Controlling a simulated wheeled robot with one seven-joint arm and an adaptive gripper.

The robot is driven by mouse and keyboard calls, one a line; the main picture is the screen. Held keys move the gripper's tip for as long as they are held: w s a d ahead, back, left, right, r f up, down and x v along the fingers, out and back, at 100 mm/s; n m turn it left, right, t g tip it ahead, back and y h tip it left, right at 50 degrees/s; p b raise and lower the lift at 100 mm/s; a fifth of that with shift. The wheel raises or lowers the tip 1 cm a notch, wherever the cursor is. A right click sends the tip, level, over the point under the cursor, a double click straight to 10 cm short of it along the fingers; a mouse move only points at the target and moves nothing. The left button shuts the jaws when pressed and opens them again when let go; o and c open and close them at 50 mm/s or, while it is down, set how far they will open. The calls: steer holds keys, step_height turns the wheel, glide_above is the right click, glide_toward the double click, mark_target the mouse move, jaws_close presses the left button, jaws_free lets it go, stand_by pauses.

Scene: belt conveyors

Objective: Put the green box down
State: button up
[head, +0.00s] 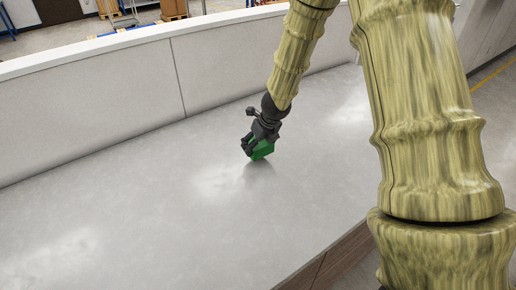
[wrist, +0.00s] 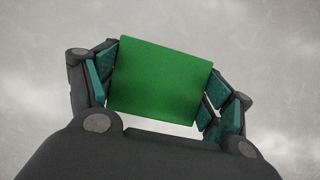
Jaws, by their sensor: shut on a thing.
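The green box (head: 262,150) is between the fingers of my gripper (head: 254,145) in the head view, close over the grey surface (head: 130,200). A dark shadow or reflection lies just below it. I cannot tell whether the box touches the surface. In the wrist view the green box (wrist: 160,80) fills the space between the fingers of my gripper (wrist: 160,90), which is shut on it from the left and right. The box looks slightly tilted in that view. Its underside is hidden.
The grey surface around the box is bare and free. A low pale wall (head: 90,112) runs along its far side. A wooden-sided edge (head: 338,255) bounds the near right. Boxes and a pallet (head: 173,10) stand on the floor beyond the wall.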

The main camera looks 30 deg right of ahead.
steer(key=shift+w, duration=0.25)
step_height(320, 180, down, 4)
steer(key=b, duration=0.2)
steer(key=shift+r+b, duration=0.2)
steer(key=shift+b, duration=0.2)
steer(key=shift+f, duration=0.15)
steer(key=o, duration=1.1)
steer(key=shift+o, duration=0.2)
